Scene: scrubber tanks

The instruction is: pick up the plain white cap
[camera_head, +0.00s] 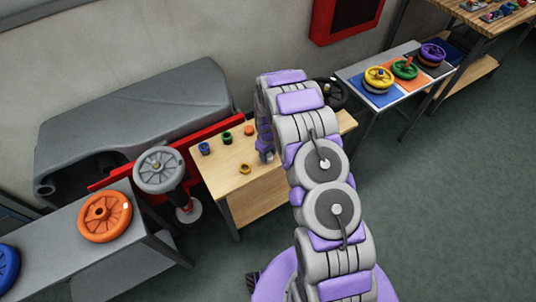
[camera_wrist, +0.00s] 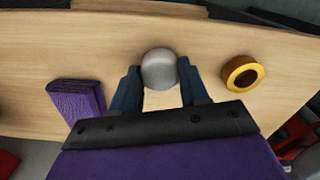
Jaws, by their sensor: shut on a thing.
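The plain white cap (camera_wrist: 159,69) shows as a round, pale grey-white top in the wrist view, between my two dark blue fingers. My gripper (camera_wrist: 158,75) is shut on it, one finger at each side, over the wooden table. I cannot tell whether the cap touches the table top. In the head view my gripper (camera_head: 266,155) is low at the wooden table (camera_head: 258,200), and the cap cannot be made out there.
A yellow ring (camera_wrist: 242,73) lies right of the cap in the wrist view; a purple block (camera_wrist: 78,100) lies left. Blue (camera_head: 204,148), green (camera_head: 227,138) and orange (camera_head: 249,130) pieces stand on the table. A grey wheel (camera_head: 160,169) is beside it.

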